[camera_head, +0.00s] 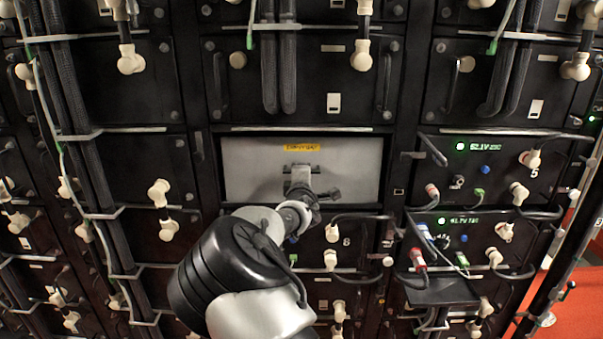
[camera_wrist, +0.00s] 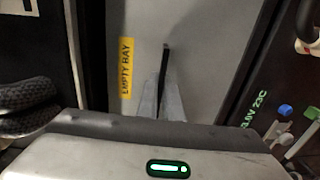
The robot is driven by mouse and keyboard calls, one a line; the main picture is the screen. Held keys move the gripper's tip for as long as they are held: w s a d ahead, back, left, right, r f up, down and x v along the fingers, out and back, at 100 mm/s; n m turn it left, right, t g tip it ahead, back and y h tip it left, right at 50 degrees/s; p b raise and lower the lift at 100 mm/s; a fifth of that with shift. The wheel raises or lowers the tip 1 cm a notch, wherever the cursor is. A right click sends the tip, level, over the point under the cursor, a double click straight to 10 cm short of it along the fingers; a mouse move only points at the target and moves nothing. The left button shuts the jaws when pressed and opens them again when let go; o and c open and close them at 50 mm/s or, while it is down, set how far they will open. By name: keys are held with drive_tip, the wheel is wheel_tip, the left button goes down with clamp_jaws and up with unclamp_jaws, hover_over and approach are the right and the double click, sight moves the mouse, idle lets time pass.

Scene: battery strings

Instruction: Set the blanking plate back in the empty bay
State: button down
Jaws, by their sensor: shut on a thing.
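The blanking plate (camera_head: 255,170) is a flat grey panel with a yellow label, in the middle column of the rack. It fills most of the bay opening, and its edges look about level with the frame. I cannot tell whether it is fully flush. My gripper (camera_head: 300,174) is in front of the plate's middle, shut on its handle. In the wrist view the plate (camera_wrist: 205,40) fills the centre with the yellow "EMPTY BAY" label. The fingers of my gripper (camera_wrist: 163,98) close on the dark upright handle. The bay's inside is hidden behind the plate.
Battery modules with cables and beige connectors surround the bay. A module with a green display (camera_head: 490,165) is to the right, with a small dark shelf (camera_head: 440,291) below it. Thick cable bundles (camera_head: 280,70) hang above the bay. Red floor (camera_head: 580,285) shows at right.

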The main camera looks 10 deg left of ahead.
idle(0.5)
drive_tip(key=shift+r, duration=0.1)
drive_tip(key=c, duration=1.9)
unclamp_jaws()
drive_tip(key=shift+o, duration=0.3)
drive_tip(key=shift+f, duration=0.35)
drive_tip(key=v, duration=1.7)
drive_tip(key=s+d+f+m+g+h+p, duration=0.1)
drive_tip(key=s+d+m+g+p, duration=0.15)
drive_tip(key=d+m, duration=0.45)
drive_tip(key=s+d+f+m+g+h+p, duration=0.15)
drive_tip(key=d+m+g, duration=0.25)
drive_tip(key=d, duration=0.6)
drive_tip(key=s+d+r+m+g+p, duration=0.1)
drive_tip(key=s+d+r+m+p, duration=0.1)
drive_tip(key=s, duration=0.7)
drive_tip(key=s+d+r+m+g+p, duration=0.2)
drive_tip(key=s+d+r+m, duration=0.2)
drive_tip(key=s+r, duration=0.5)
drive_tip(key=s+d+r+m+g+p, duration=0.1)
drive_tip(key=s+d+r+m+p, duration=0.1)
drive_tip(key=s+d+r, duration=0.4)
drive_tip(key=s+m, duration=0.1)
drive_tip(key=s, duration=0.4)
drive_tip(key=shift+s+d+r+g+h, duration=0.15)
drive_tip(key=shift+s+r+g+h, duration=0.1)
drive_tip(key=shift+g+h, duration=0.1)
